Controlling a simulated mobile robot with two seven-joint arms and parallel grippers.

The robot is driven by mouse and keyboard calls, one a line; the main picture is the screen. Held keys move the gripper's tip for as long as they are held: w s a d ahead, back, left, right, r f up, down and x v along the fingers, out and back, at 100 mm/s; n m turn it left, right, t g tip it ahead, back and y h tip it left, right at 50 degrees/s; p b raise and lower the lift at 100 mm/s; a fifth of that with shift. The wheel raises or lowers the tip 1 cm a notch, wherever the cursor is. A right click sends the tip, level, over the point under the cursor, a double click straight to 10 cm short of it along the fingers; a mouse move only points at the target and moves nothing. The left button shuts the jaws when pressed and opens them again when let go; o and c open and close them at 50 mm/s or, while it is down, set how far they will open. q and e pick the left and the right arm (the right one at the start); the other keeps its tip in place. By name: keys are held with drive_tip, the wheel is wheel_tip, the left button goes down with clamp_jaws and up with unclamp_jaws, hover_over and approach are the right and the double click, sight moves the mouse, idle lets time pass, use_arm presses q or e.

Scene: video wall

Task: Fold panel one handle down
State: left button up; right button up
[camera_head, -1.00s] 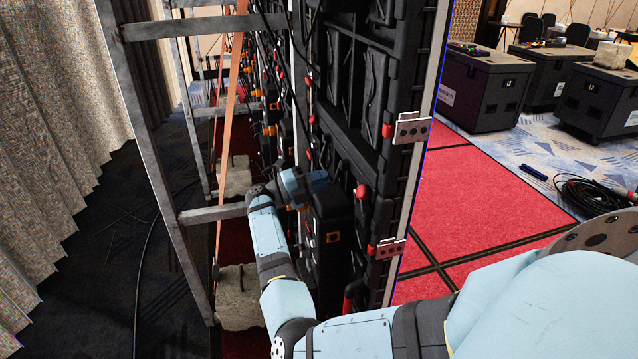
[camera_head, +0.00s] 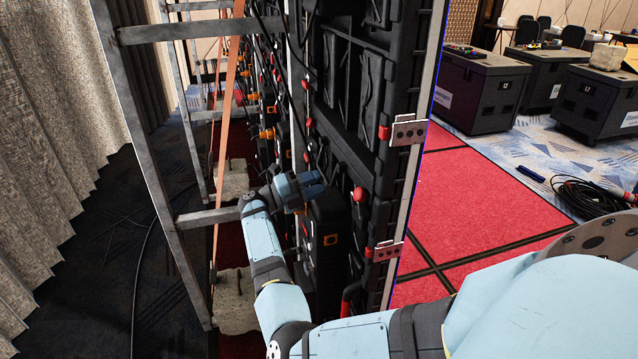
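The back of the black video wall panel (camera_head: 362,125) fills the middle of the view. A red knob-like part (camera_head: 360,194) sits on it, and a red bar-shaped part (camera_head: 350,292) shows lower down. I cannot tell which part is the panel one handle. My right gripper (camera_head: 318,184) is at the panel's back, just left of the red knob and above a black box (camera_head: 328,228) with an orange mark. It is small and seen from behind; whether it is open or shut is unclear, and I see nothing held. My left gripper is out of view.
A grey metal frame (camera_head: 150,165) with crossbars and an orange strap (camera_head: 226,110) stands left of my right arm. Stone-like weights (camera_head: 236,300) lie at its foot. Cables hang behind the panels. Grey curtains (camera_head: 50,150) line the left. Black cases (camera_head: 480,88) stand at the right.

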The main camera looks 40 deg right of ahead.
drive_tip(key=b+v, duration=0.1)
drive_tip(key=v, duration=1.1)
drive_tip(key=shift+a+b, duration=0.2)
drive_tip(key=shift+b, duration=0.1)
drive_tip(key=shift+w, duration=0.1)
